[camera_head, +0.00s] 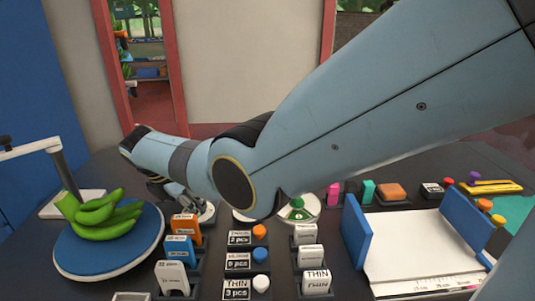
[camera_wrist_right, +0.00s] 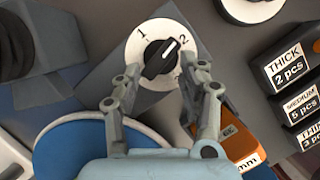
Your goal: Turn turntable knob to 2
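The turntable knob (camera_wrist_right: 161,60) is a black pointer on a round white dial (camera_wrist_right: 135,52) marked 1 and 2. Its white line points up and right, towards the 2 side. In the head view only part of the white dial (camera_head: 208,214) shows beside my right gripper (camera_head: 175,190). In the right wrist view my right gripper (camera_wrist_right: 161,73) is open, with one finger on each side of the dial's lower part and the knob between the tips. I cannot tell whether the fingers touch it. The blue turntable (camera_head: 100,255) carries green bananas (camera_head: 100,213). My left gripper is not in view.
Orange (camera_head: 186,228), blue (camera_head: 180,250) and white (camera_head: 172,278) labelled blocks stand just right of the turntable. Labelled holders with coloured knobs (camera_head: 260,256) are farther right. A white tray with blue walls (camera_head: 355,230) stands at right. A grey stand (camera_head: 65,170) rises behind the turntable.

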